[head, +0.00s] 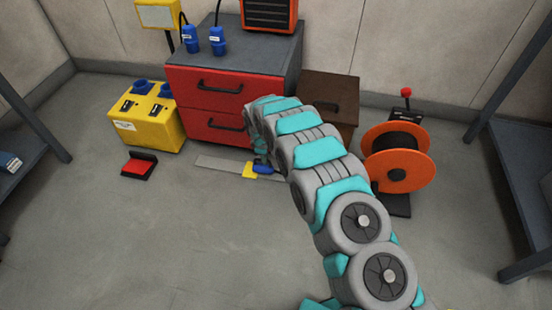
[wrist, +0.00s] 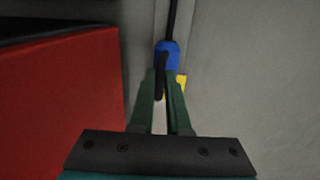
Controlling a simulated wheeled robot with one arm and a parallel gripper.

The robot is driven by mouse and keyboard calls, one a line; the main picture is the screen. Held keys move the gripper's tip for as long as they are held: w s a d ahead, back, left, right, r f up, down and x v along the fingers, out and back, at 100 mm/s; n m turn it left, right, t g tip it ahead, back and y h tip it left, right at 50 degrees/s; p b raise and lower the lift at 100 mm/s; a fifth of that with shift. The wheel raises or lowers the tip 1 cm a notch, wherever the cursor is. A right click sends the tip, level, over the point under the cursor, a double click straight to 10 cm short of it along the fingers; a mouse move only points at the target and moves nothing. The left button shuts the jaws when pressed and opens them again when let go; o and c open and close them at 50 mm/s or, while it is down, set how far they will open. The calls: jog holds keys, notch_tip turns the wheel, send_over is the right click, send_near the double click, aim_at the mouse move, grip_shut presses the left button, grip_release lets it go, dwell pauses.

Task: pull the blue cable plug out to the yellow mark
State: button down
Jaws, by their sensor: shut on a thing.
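The blue cable plug (head: 264,169) is low over a flat grey strip (head: 220,164) on the floor, in front of the red drawers. In the wrist view the blue plug (wrist: 167,47) is at the fingertips, with a black cable running from it to the top edge. My gripper (wrist: 162,78) is shut on the plug; in the head view the arm mostly hides it. The yellow mark (head: 249,171) lies on the strip just left of the plug. In the wrist view the mark (wrist: 182,84) shows beside the right finger, partly hidden.
The red drawer cabinet (head: 222,103) stands close behind my gripper, with two blue plugs (head: 217,41) on top. A yellow socket box (head: 150,122) and a red-and-black item (head: 139,165) are to the left. An orange cable reel (head: 408,163) is to the right. The front floor is clear.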

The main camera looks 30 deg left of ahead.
jog(key=shift+s+a, duration=0.15)
jog(key=shift+a, duration=0.3)
jog(key=c, duration=0.9)
grip_release()
jog(key=shift+r, duration=0.1)
jog(key=r, duration=0.2)
jog(key=s+r, duration=0.1)
jog(key=r, duration=0.2)
jog(key=r+p, duration=0.1)
jog(key=r, duration=0.1)
jog(key=shift+s+d+r, duration=0.2)
jog(key=shift+s+r, duration=0.05)
